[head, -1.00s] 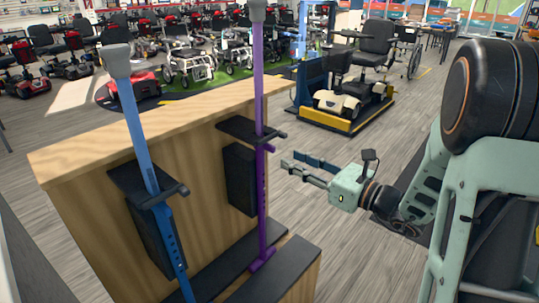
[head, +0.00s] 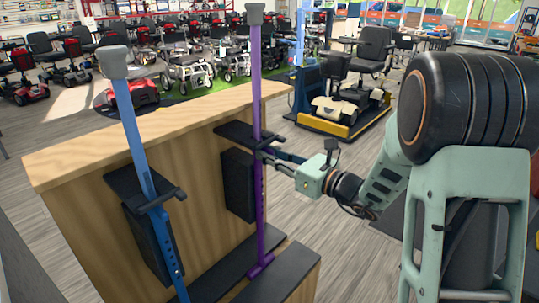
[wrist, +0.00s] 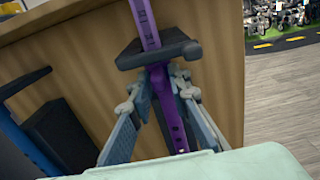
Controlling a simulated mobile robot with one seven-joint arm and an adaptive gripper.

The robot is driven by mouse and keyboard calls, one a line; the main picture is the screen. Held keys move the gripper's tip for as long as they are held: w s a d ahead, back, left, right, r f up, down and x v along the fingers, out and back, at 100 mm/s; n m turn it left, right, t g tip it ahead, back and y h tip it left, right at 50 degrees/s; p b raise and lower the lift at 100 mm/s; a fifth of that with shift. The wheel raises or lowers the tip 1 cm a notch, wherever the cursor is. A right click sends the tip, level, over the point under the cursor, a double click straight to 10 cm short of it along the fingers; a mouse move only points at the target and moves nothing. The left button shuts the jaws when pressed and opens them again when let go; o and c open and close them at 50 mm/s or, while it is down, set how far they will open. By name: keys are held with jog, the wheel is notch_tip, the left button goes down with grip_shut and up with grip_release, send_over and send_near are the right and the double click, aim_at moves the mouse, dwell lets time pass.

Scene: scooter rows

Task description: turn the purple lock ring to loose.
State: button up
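A purple pole (head: 257,85) stands upright in front of a wooden panel, passing through a dark bracket (head: 234,132). The purple lock ring (wrist: 158,76) appears as a wider purple collar just below the bracket in the wrist view, partly hidden by my fingers. My gripper (head: 265,154) reaches the pole from the right, just below bracket height. In the wrist view my gripper (wrist: 163,74) has one finger on each side of the purple pole. The fingers look apart; a small gap seems to remain, though contact at the tips is hard to tell.
A blue pole (head: 137,135) with its own dark bracket (head: 140,185) stands to the left. The wooden panel (head: 85,205) is close behind both poles. A dark block (head: 238,185) sits under the purple pole's bracket. Open floor (head: 345,255) lies to the right.

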grip_shut()
jog(key=shift+r, duration=0.1)
jog(key=n+g+y+p, duration=0.1)
jog(key=g, duration=0.1)
jog(key=w+n+g+y+p, duration=0.1)
jog(key=g, duration=0.1)
jog(key=n+g+y+p, duration=0.1)
jog(key=n, duration=0.1)
jog(key=shift+w+d+r+g, duration=0.15)
jog(key=shift+w+d+g, duration=0.05)
jog(key=shift+d+g, duration=0.2)
jog(key=shift+w+a+n+g+y+p, duration=0.1)
jog(key=shift+w+n+g+p, duration=0.15)
jog(key=shift+n+g+p, duration=0.8)
jog(key=shift+w+d+n+g+y+p, duration=0.1)
jog(key=shift+w+n+g+p, duration=0.2)
jog(key=shift+n+g, duration=0.85)
jog(key=shift+w+a+n+g+y+p, duration=0.1)
jog(key=shift+w+n+g+p, duration=0.3)
jog(key=shift+g, duration=1.3)
jog(key=shift+f+n+g+p, duration=0.2)
jog(key=shift+n+g+p, duration=0.15)
jog(key=shift+n+g, duration=0.25)
